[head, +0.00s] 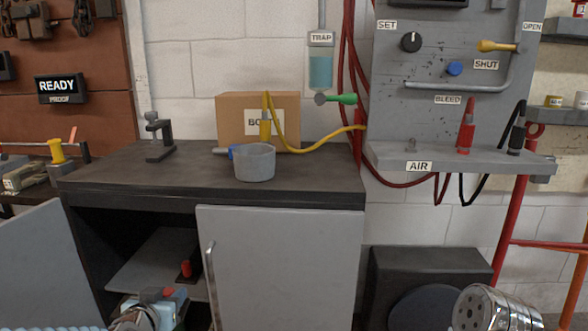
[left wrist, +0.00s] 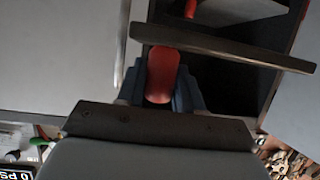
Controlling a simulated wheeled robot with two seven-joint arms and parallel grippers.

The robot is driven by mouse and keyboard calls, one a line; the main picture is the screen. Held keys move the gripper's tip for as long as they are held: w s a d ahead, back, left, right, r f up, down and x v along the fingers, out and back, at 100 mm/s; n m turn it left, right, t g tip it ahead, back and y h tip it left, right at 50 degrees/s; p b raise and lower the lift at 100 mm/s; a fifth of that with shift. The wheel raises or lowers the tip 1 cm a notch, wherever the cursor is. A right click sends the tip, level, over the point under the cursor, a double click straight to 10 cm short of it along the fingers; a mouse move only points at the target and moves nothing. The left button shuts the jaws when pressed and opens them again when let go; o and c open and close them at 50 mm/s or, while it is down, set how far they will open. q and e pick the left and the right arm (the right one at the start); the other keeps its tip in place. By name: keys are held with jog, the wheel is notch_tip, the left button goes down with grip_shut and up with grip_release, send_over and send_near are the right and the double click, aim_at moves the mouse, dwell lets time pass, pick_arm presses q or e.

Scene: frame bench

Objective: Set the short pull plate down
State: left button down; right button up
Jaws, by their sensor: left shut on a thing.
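My left gripper (head: 160,299) is low in front of the open cabinet in the head view. In the left wrist view its dark blue fingers (left wrist: 185,92) are shut on a red grip (left wrist: 162,75). A long dark bar (left wrist: 230,52) crosses just beyond the grip and seems to be the body of the held pull plate; the join is not clear. A second dark piece with a red grip (head: 186,268) stands on the cabinet's inner shelf (head: 145,272).
The cabinet's left door (head: 35,260) is open and its right door (head: 280,265) is closed. The bench top (head: 200,178) holds a grey pot (head: 255,163), a dark clamp (head: 158,140) and a cardboard box (head: 285,105). The bench's front left is clear.

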pick_arm(q)
jog(key=w+d+f, duration=0.1)
jog(key=d+f, duration=0.2)
jog(key=f, duration=0.6)
jog(key=d+f, duration=0.3)
jog(key=f, duration=0.6)
jog(key=shift+w+f, duration=0.3)
jog(key=shift+w, duration=0.05)
